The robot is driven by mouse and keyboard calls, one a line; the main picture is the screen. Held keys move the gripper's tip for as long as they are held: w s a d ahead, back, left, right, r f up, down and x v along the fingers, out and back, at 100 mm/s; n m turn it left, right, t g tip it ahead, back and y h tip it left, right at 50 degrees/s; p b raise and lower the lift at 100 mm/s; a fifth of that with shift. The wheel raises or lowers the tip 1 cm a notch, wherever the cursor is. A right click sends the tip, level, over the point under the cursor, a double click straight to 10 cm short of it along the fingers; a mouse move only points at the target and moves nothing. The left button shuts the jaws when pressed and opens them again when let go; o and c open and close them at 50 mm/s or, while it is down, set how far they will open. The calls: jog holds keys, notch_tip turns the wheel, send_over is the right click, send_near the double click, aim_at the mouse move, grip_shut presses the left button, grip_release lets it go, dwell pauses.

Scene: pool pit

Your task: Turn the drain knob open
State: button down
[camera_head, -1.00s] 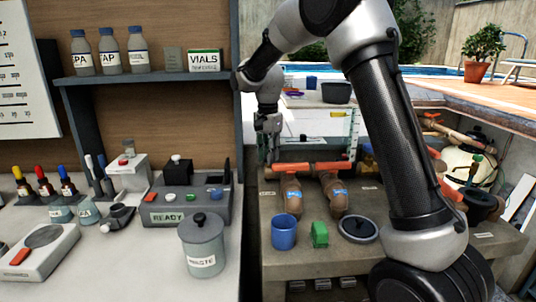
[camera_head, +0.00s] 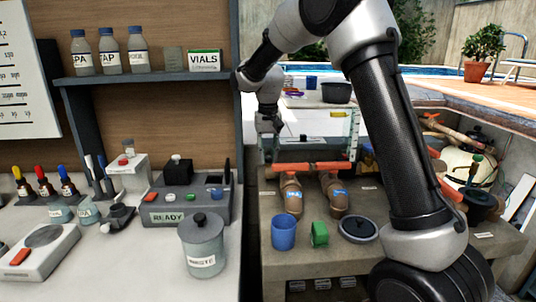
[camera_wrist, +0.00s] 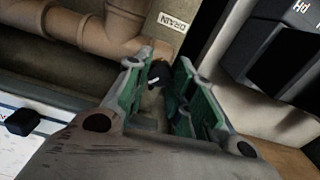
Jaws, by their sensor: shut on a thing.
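The drain knob (camera_wrist: 157,76) is small and dark with a pale mark on it. My gripper is shut on the knob, with green-padded fingers on either side. The fingers hide part of the knob, and I cannot tell how far it is turned. In the head view the end of my arm reaches down beside the cabinet edge, and the knob cannot be made out.
Tan pipes (camera_head: 291,196) with an orange-red pipe (camera_head: 315,168) across them stand close by.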

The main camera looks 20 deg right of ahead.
aim_at(268, 157)
jog(key=n, duration=0.5)
jog(key=shift+n, duration=0.3)
jog(key=n, duration=0.5)
jog(key=shift+n, duration=0.3)
jog(key=c, duration=1.2)
grip_release()
jog(key=shift+o, duration=0.2)
notch_tip(268, 157, up, 12)
